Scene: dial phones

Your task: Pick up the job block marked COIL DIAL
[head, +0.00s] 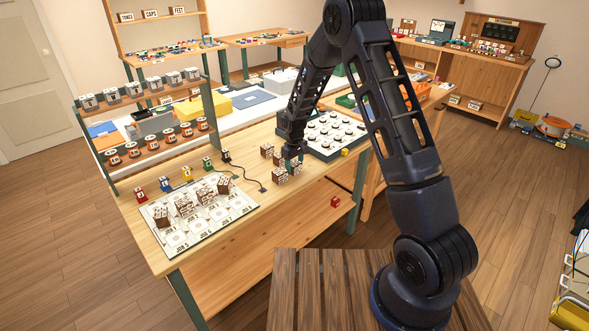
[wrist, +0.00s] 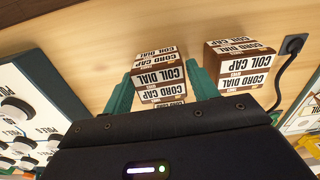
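In the wrist view a brown and white block (wrist: 158,78) lies between the two green fingers of my gripper (wrist: 160,72). One of its labels reads COIL DIAL; CORD DIAL and CORD CAP labels also show there. The fingers are very close to its sides; whether they press on it is not clear. In the head view my gripper (head: 290,155) is low over a small group of blocks (head: 280,173) on the wooden table.
A job board (head: 225,212) with several blocks lies at the front left of the table. A black cord with a plug (head: 227,157) lies to the left. A two-tier rack (head: 150,97) stands at the left.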

